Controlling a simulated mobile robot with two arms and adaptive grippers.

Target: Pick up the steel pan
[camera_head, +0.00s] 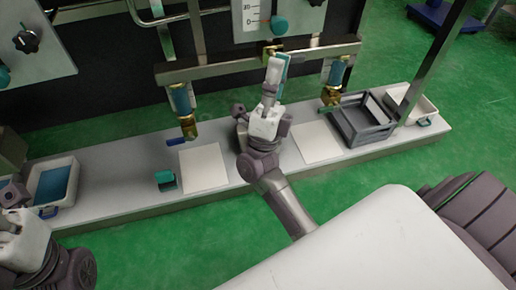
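Two shallow pale metallic pans stand on the long bench; I cannot tell which is the steel pan. The left pan (68,162) has a blue surface inside and a blue part at its front. The right pan (431,104) stands at the bench's right end with a teal part at its front corner. My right gripper (275,68) points away over the middle of the bench, apart from both pans, close to a teal strip; its fingers are not clear. My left gripper (11,194) is at the left edge, just left of the left pan, partly cut off.
A dark grey crate (362,138) sits left of the right pan. Two flat white plates (203,168) and a small green-topped box (166,180) lie on the bench (112,188). Behind stand a metal frame with blue cylinders (181,99) and a dark panel. A post (436,62) rises near the right pan.

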